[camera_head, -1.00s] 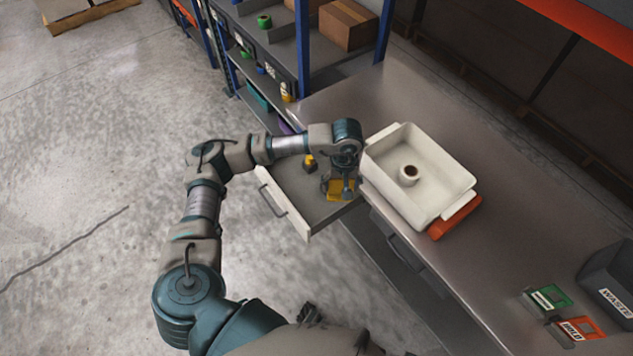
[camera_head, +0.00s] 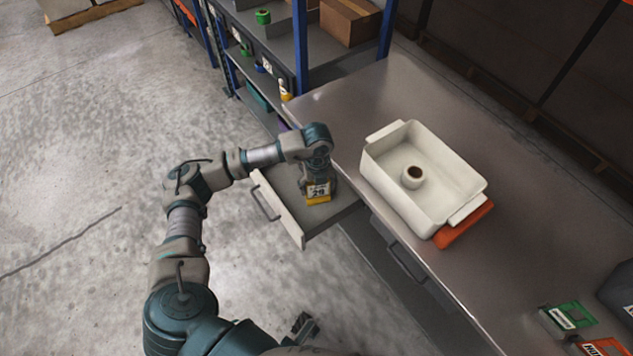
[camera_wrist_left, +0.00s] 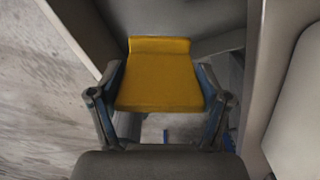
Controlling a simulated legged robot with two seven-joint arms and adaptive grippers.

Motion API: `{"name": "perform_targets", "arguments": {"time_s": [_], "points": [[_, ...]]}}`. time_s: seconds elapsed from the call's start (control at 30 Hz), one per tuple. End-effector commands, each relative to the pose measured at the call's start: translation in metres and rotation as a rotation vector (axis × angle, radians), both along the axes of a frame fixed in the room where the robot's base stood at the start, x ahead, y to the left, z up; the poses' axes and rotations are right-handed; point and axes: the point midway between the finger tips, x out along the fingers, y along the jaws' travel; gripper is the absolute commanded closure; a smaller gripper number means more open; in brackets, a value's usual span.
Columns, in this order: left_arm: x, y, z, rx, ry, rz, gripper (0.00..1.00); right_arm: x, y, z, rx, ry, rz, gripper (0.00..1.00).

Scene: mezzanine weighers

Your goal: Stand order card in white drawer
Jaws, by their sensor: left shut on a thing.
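The order card (camera_head: 318,188) is yellow with a white, dark-printed face and looks roughly upright. My left gripper (camera_head: 319,182) is shut on it, inside or just above the drawer; I cannot tell whether the card touches the floor. In the left wrist view the yellow back of the card (camera_wrist_left: 160,78) sits between both fingers. The white drawer (camera_head: 280,208) is pulled out from under the bench, with a dark handle and grey inside. My arm hides part of it. A dark piece at the bottom of the head view seems to be my right gripper (camera_head: 304,324); its fingers are unclear.
On the metal bench (camera_head: 345,105) stands a white tray (camera_head: 385,185) with a small round cup (camera_head: 412,177), over an orange thing (camera_head: 463,224). Green (camera_head: 568,317) and orange cards (camera_head: 603,347) lie at the lower right. A blue-post shelf (camera_head: 303,45) stands behind the drawer.

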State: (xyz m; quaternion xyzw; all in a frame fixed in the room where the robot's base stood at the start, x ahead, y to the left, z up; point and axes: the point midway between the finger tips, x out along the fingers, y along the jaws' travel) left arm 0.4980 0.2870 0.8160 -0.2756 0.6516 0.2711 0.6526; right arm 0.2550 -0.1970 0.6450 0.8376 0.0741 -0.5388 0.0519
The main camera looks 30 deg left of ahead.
Motion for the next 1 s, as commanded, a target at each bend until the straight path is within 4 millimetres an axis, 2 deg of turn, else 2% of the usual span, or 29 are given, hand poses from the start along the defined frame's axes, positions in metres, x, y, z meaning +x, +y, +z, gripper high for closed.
{"name": "perform_targets", "arguments": {"time_s": [0.1,0.23,0.3,0.5,0.67,0.83,1.0], "points": [[0.001,0.007,-0.007,-0.001,0.001,0.224,0.57,0.000,0.001,0.008,0.002,-0.013,0.000,1.00],[0.002,0.010,-0.011,-0.001,0.003,0.355,0.57,0.001,0.002,0.014,0.005,-0.028,0.000,1.00],[0.001,0.011,-0.021,0.001,0.006,0.383,0.57,0.007,0.004,0.015,0.012,-0.059,0.002,1.00],[0.001,0.011,-0.061,0.001,0.007,0.389,0.57,0.036,0.014,0.021,0.048,-0.208,0.011,1.00],[0.001,0.010,-0.077,0.001,0.004,0.388,0.57,0.049,0.018,0.027,0.067,-0.283,0.013,1.00],[0.001,0.010,-0.103,0.001,0.006,0.387,0.57,0.067,0.025,0.036,0.094,-0.392,0.018,1.00],[0.002,0.010,-0.110,0.000,0.002,0.386,0.57,0.074,0.028,0.042,0.105,-0.438,0.020,1.00]]}}
